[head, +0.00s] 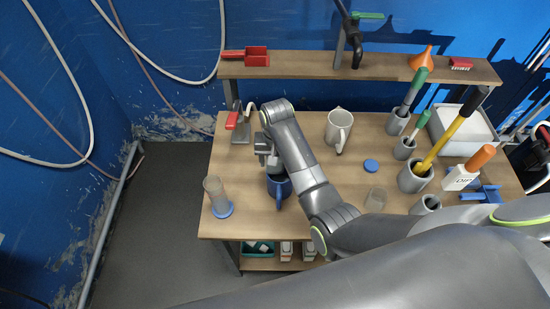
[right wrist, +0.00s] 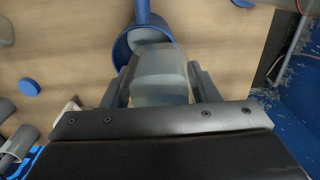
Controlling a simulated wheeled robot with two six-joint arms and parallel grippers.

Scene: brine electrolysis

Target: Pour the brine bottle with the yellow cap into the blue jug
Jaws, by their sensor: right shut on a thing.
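The blue jug (head: 278,188) stands on the table's left half, its handle toward the front edge. My right gripper (head: 267,157) is directly above and behind it. In the right wrist view it is shut on a grey, translucent bottle (right wrist: 160,72). The bottle's far end reaches over the mouth of the blue jug (right wrist: 122,50). I cannot tell whether liquid is flowing. The held bottle is mostly hidden by my gripper in the head view, and no yellow cap shows on it. My left gripper is not in view.
A white jug (head: 339,127), another blue disc (head: 371,165) and a clear glass (head: 376,199) are to the right. Grey holders with tools and an orange-capped bottle (head: 468,170) crowd the right side.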

